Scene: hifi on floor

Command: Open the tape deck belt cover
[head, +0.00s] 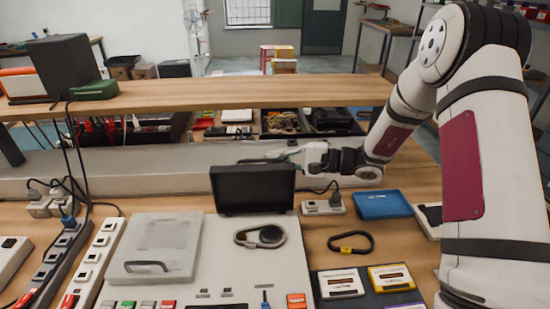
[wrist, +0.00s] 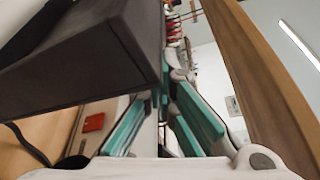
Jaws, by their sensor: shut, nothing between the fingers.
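The tape deck (head: 250,262) is a pale grey unit lying on the bench. Its belt cover (head: 252,188) looks like the dark panel standing upright at the deck's back edge. In front of it a black belt and a round pulley (head: 270,235) lie exposed on the deck. My gripper (head: 268,159) is shut and empty, reaching in from the right just behind the cover's top edge. In the wrist view the teal-padded fingers (wrist: 165,105) are beside the dark cover (wrist: 85,60), which fills the upper left. I cannot tell whether they touch it.
A translucent lid (head: 165,240) covers the deck's left side. A loose black belt (head: 351,242), cassettes (head: 365,280) and a blue tray (head: 382,204) lie to the right. Power strips (head: 60,255) with cables stand at left. A wooden shelf (head: 200,96) runs behind my gripper.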

